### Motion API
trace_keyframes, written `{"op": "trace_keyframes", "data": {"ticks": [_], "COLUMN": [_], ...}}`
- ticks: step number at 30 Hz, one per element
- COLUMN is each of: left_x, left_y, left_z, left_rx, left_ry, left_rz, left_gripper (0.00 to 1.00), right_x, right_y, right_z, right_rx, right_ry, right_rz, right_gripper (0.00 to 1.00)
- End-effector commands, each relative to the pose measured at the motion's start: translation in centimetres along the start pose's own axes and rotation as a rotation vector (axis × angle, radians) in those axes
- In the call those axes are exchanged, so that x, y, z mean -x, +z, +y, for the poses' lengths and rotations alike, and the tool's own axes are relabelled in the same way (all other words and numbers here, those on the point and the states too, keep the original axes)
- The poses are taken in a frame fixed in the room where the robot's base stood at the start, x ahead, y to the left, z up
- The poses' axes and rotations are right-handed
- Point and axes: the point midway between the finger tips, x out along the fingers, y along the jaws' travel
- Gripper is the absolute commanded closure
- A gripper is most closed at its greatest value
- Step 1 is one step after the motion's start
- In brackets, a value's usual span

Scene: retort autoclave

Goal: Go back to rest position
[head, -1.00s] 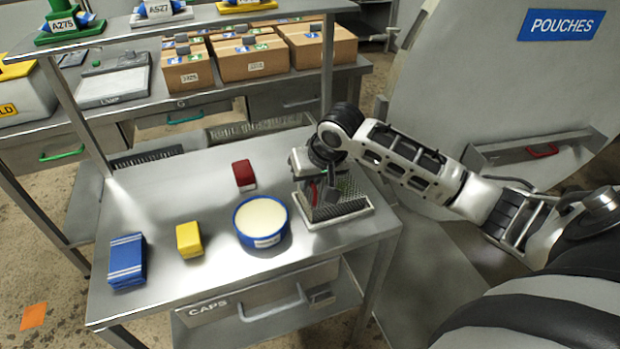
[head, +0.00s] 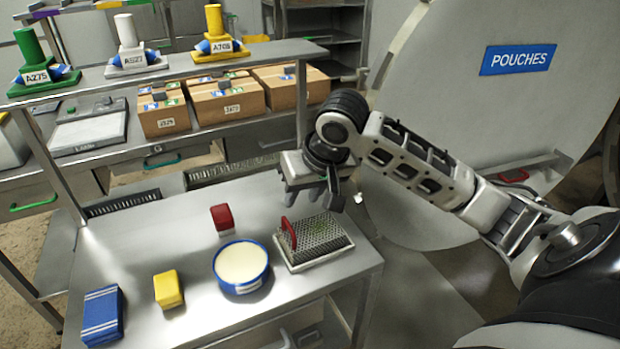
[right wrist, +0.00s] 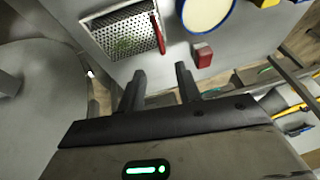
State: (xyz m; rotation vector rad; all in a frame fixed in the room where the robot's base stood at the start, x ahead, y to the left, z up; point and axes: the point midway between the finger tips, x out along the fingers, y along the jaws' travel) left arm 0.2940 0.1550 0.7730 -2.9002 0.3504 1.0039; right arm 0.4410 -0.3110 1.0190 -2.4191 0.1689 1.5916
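My right gripper (head: 310,192) hangs above the back right part of the metal table (head: 170,240), behind and above the perforated tray (head: 325,250). In the right wrist view its two fingers (right wrist: 160,85) stand apart with nothing between them. The tray, with a red handle (head: 289,233) standing up at its left side, rests on the table; it also shows in the right wrist view (right wrist: 118,32). My left gripper is not in view.
On the table stand a blue tub (head: 241,268), a red block (head: 222,219), a yellow block (head: 168,289) and a blue block (head: 102,315). Cardboard boxes (head: 232,97) line the bench behind. A large door marked POUCHES (head: 480,110) stands at the right.

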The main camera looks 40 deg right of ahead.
Motion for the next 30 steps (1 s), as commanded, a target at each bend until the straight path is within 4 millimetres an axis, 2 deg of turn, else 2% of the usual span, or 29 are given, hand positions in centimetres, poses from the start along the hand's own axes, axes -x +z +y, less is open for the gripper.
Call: {"op": "trace_keyframes", "data": {"ticks": [3, 9, 17, 20, 23, 27, 30], "left_x": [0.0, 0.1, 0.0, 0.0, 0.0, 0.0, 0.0], "left_y": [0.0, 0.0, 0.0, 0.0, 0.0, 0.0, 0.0], "left_z": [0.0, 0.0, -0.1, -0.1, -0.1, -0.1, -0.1], "left_rx": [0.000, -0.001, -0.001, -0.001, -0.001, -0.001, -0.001], "left_ry": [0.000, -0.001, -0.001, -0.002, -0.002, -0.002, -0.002], "left_rz": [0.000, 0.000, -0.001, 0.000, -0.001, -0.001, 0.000], "left_gripper": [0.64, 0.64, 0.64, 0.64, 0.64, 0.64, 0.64], "right_x": [2.3, 4.2, 4.5, 3.3, 0.6, -3.9, -5.6], "right_y": [-0.1, -0.1, 0.0, 1.0, 3.8, 10.5, 14.9], "right_z": [0.0, 0.0, 0.0, -0.5, -1.9, -4.3, -5.2], "right_rx": [0.001, -0.001, 0.001, 0.029, 0.106, 0.247, 0.316], "right_ry": [0.001, 0.000, 0.000, -0.008, -0.033, -0.078, -0.088], "right_rz": [0.005, 0.002, 0.001, -0.010, -0.029, -0.047, -0.048], "right_gripper": [0.66, 0.66, 0.66, 0.66, 0.66, 0.66, 0.66]}}
